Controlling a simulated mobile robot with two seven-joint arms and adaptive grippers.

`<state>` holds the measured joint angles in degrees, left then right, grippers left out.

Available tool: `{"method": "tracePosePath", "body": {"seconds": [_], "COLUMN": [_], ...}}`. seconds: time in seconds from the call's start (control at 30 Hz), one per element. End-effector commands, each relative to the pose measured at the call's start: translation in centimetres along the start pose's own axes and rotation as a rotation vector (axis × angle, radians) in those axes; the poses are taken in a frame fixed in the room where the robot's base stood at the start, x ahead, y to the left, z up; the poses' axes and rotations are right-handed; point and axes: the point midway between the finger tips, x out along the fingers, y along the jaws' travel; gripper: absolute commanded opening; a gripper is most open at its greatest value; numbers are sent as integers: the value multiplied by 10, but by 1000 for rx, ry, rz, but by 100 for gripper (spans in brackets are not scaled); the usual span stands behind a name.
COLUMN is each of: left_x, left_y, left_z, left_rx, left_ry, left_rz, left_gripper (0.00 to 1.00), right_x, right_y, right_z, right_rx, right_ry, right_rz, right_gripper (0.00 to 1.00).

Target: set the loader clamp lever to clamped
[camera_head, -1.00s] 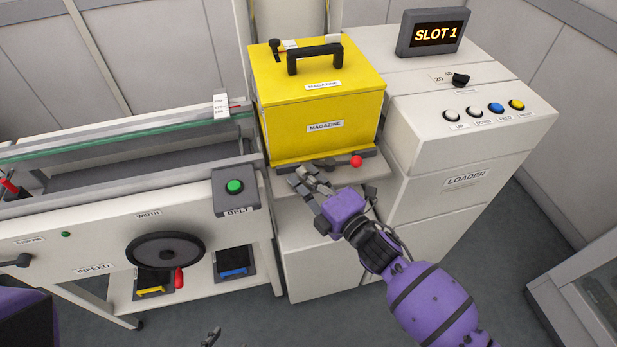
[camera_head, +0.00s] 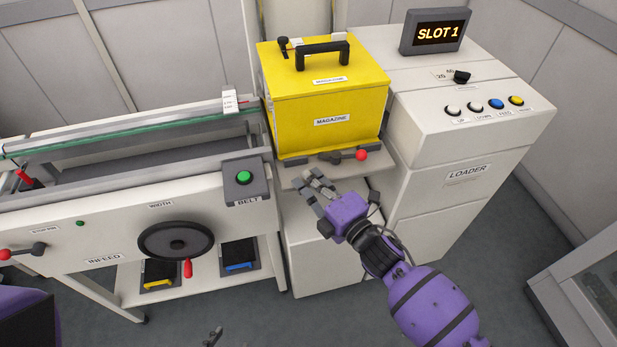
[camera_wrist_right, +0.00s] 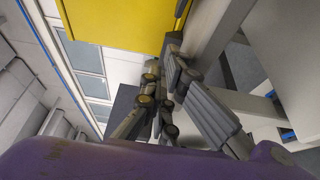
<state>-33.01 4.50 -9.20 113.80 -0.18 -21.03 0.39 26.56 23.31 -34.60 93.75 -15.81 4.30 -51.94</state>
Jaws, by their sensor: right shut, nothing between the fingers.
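The loader clamp lever (camera_head: 361,155) is a short dark bar with a red ball knob, on the ledge at the foot of the yellow magazine (camera_head: 287,111). Its knob points to the right. My right gripper (camera_head: 318,181) is shut and empty, just in front of the ledge, below and left of the knob and apart from it. In the right wrist view the gripper's fingers (camera_wrist_right: 160,100) are close together below the magazine (camera_wrist_right: 120,22); the knob does not show there. A small dark tip (camera_head: 213,337) at the bottom edge may be my left gripper; its state is unclear.
The loader cabinet (camera_head: 455,205) with its buttons and SLOT 1 display (camera_head: 437,33) stands right of the magazine. The infeed conveyor, with a green belt button (camera_head: 243,178) and a width handwheel (camera_head: 176,242), stands to the left. Floor is open at the front.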

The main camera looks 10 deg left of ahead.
Motion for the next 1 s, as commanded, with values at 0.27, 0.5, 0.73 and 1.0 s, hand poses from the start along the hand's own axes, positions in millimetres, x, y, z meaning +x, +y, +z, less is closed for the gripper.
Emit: {"method": "tracePosePath", "body": {"seconds": [0.27,0.5,0.73,1.0], "left_x": [-1,6,6,4], "left_y": [-4,0,0,-2], "left_z": [21,4,6,14], "left_rx": [8,2,2,13], "left_ry": [-33,3,-1,-17], "left_rz": [-4,0,-2,-3], "left_gripper": [41,41,41,29], "right_x": [-60,-94,-101,-101], "right_y": [-3,-2,0,0], "right_z": [-2,-4,-4,-4], "right_rx": [1,1,-1,2], "right_ry": [-1,0,0,-2], "right_rz": [-4,-2,0,-1], "right_gripper": [0,0,0,0]}}
